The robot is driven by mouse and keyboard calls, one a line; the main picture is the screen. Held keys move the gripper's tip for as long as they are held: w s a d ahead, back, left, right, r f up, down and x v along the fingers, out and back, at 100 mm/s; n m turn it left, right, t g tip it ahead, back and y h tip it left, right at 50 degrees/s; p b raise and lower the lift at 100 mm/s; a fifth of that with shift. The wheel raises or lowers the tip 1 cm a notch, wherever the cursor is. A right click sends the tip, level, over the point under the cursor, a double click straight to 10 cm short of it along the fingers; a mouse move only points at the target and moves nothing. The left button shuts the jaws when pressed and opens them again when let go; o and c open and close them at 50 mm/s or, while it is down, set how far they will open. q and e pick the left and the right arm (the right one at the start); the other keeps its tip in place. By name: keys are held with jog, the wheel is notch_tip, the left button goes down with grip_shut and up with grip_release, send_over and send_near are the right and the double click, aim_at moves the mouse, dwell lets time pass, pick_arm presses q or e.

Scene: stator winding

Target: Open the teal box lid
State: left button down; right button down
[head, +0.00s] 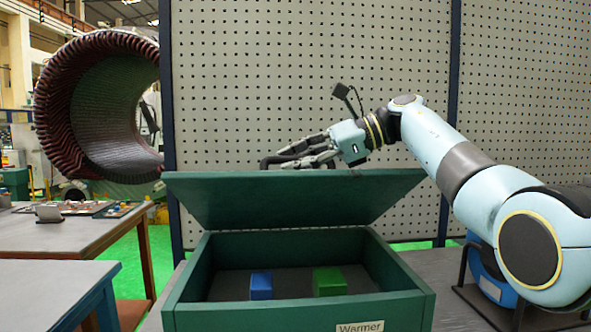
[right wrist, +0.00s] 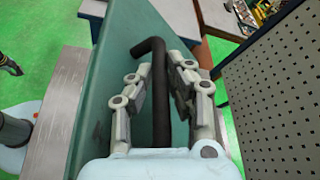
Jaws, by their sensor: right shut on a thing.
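The teal box (head: 300,318) stands on the table with a label reading "Warmer" on its front. Its lid (head: 290,203) is raised and tilted up at the back, so the inside shows. A dark bar handle (right wrist: 160,95) sits on the lid's outer face (right wrist: 120,60) in the right wrist view. My right gripper (head: 290,158) is behind the lid's top edge; in the right wrist view its fingers (right wrist: 162,85) lie on both sides of the handle, shut on it. In the head view the lid hides part of the handle.
A blue block (head: 261,286) and a green block (head: 330,281) rest inside the box. A grey perforated panel (head: 310,70) stands close behind. Another table (head: 60,232) is at left, with a large wound stator ring (head: 50,110) beyond it.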

jog(key=c, duration=1.3)
grip_release()
jog(key=shift+d, duration=0.1)
jog(key=v, duration=1.2)
jog(key=shift+f, duration=0.1)
